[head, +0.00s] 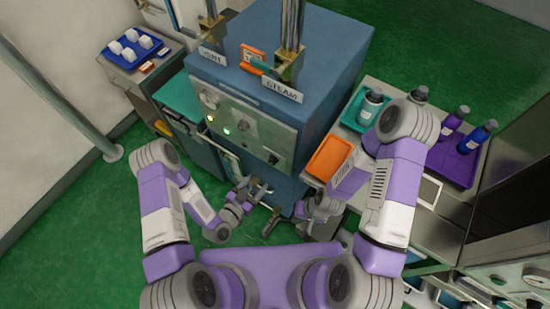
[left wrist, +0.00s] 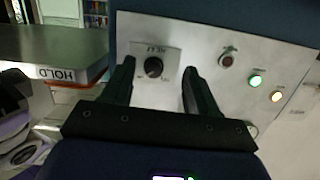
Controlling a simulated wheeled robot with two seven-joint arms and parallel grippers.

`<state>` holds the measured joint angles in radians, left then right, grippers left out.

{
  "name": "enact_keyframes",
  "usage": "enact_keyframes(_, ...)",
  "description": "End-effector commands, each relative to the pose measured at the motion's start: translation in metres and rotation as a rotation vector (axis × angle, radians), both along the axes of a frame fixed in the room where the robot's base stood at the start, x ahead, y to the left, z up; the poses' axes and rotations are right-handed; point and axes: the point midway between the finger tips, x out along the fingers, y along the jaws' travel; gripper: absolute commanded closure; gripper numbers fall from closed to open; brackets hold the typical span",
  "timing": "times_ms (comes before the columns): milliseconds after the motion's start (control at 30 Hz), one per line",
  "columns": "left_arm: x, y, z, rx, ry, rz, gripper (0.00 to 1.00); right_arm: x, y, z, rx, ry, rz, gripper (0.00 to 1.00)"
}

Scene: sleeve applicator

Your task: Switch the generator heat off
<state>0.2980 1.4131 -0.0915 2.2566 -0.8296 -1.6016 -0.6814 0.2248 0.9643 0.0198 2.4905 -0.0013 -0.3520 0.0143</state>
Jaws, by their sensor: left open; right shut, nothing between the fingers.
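The generator is a blue cabinet (head: 318,50) with a pale control panel (head: 250,128) on its front. In the left wrist view the panel looks upside down, and the black round heat knob (left wrist: 153,67) sits on a small labelled plate. Its setting is too small to read. My left gripper (left wrist: 161,72) is open, with the knob showing between its fingers; I cannot tell how far off the knob is. In the head view the left gripper (head: 257,186) is low in front of the panel. My right gripper (head: 301,209) is shut and empty, right of it.
A green lamp (left wrist: 255,82) and an amber lamp (left wrist: 277,96) glow on the panel, beside a dark red one (left wrist: 227,60). A side table with an orange tray (head: 329,158) stands at the right. A blue tray (head: 133,46) is at the left. Pipes rise from the cabinet top.

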Motion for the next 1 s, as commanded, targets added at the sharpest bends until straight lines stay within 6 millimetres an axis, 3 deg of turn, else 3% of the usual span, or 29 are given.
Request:
enact_keyframes(100,-0.004,-0.002,0.016,-0.035,-0.131,0.002,0.41,0.000,0.000,0.002,0.000,0.000,0.000,1.00)
enact_keyframes(267,-0.003,-0.003,0.024,-0.054,-0.197,0.007,0.41,0.000,0.000,0.003,0.000,0.001,0.000,1.00)
enact_keyframes(700,0.047,-0.040,0.025,-0.054,-0.201,0.004,0.41,0.000,0.000,0.004,0.000,0.000,0.000,1.00)
enact_keyframes(1000,0.056,-0.046,0.025,-0.054,-0.197,0.006,0.41,0.000,0.000,0.004,0.000,0.000,0.000,1.00)
